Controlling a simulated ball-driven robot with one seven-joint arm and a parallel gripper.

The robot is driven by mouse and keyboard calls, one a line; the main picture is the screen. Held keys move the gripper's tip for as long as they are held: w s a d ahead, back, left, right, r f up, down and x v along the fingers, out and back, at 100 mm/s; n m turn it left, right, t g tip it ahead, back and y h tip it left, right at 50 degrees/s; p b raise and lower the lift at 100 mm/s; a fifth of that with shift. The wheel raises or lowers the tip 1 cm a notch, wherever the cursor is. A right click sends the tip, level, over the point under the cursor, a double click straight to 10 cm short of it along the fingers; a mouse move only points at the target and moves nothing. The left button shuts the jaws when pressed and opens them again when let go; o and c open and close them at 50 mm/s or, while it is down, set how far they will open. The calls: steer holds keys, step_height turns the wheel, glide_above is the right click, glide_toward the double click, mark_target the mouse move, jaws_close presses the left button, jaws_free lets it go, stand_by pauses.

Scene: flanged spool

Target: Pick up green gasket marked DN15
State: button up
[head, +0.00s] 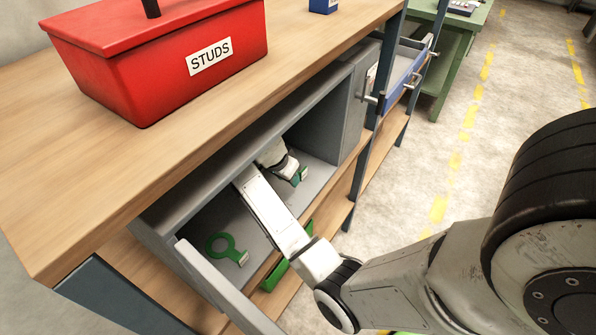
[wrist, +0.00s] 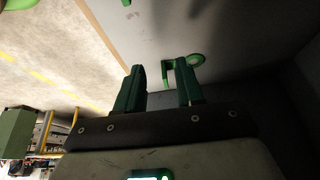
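A green ring-shaped gasket (head: 219,244) with a tab and a pale label lies on the grey cabinet floor at the left in the head view; its marking is too small to read. My gripper (head: 299,177) is inside the cabinet, to the right of and deeper than that gasket, partly hidden by my arm. In the wrist view my gripper (wrist: 161,88) has its two dark green fingers apart with nothing seen between them. A green ring with a tab (wrist: 196,60) shows just beyond the right finger, which covers part of it. I cannot tell whether both views show the same gasket.
A red box marked STUDS (head: 160,62) stands on the wooden bench top (head: 75,165) above the cabinet. Cabinet walls close in around my gripper. Open floor (head: 425,165) lies right.

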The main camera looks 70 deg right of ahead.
mark_target(303, 170)
steer(key=d, duration=0.2)
steer(key=s+d, duration=0.1)
steer(key=d, duration=0.2)
steer(key=shift+s+d+p, duration=0.25)
steer(key=shift+d+p, duration=0.1)
steer(key=shift+p, duration=0.05)
steer(key=x, duration=0.5)
steer(key=shift+d, duration=0.15)
jaws_close()
